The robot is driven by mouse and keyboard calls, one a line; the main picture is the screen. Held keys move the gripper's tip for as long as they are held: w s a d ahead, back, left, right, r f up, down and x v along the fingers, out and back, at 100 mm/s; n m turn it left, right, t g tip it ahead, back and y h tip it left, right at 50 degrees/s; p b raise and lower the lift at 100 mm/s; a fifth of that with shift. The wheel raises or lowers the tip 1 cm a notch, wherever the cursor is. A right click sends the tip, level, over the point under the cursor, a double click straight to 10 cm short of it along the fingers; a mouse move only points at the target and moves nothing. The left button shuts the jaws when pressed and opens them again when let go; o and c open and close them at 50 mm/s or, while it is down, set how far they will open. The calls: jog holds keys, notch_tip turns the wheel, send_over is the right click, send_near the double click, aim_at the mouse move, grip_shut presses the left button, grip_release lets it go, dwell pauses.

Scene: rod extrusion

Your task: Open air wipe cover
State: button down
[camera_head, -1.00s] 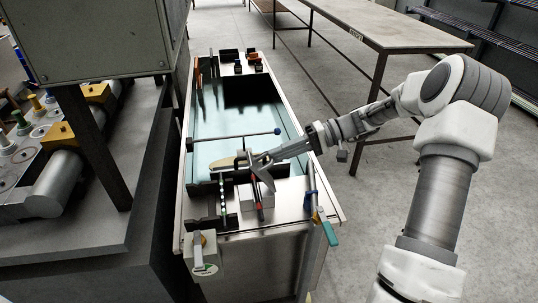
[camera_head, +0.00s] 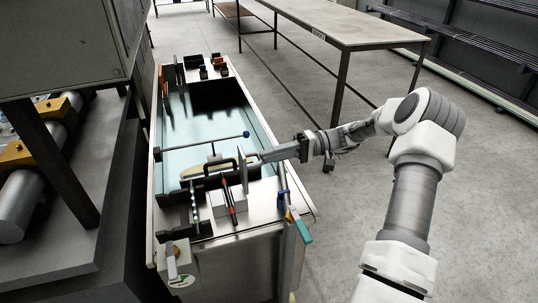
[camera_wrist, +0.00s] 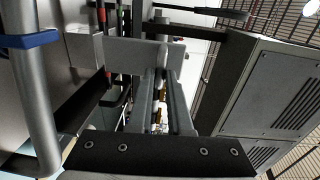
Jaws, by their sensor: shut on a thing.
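In the wrist view the cover (camera_wrist: 128,55) crosses at the fingertips. My gripper (camera_head: 251,160) reaches in from the right and is shut on the cover. The gripper (camera_wrist: 166,70) fingers point away from the wrist camera, close together. The exact contact on the cover is partly hidden by the fingers.
A water trough (camera_head: 212,128) lies left of the gripper. A blue-knobbed rod (camera_head: 215,140) crosses it. A black arched handle (camera_head: 221,166) and a red-marked rod (camera_head: 230,203) stand close by. A blue-and-teal lever (camera_head: 290,212) is nearer the front. Open floor lies to the right.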

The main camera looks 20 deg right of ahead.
jog(key=shift+s+a+f, duration=0.1)
jog(key=shift+s+f, duration=0.1)
jog(key=shift+f, duration=0.45)
jog(key=c, duration=1.1)
grip_release()
jog(key=shift+o, duration=1.2)
jog(key=shift+w+a, duration=0.1)
jog(key=shift+r, duration=0.15)
jog(key=shift+r, duration=0.1)
jog(key=d, duration=0.5)
jog(key=d+p, duration=0.1)
jog(key=d, duration=0.5)
jog(key=d+r, duration=0.1)
jog(key=d, duration=0.5)
jog(key=shift+w+d, duration=0.1)
jog(key=shift+d, duration=0.15)
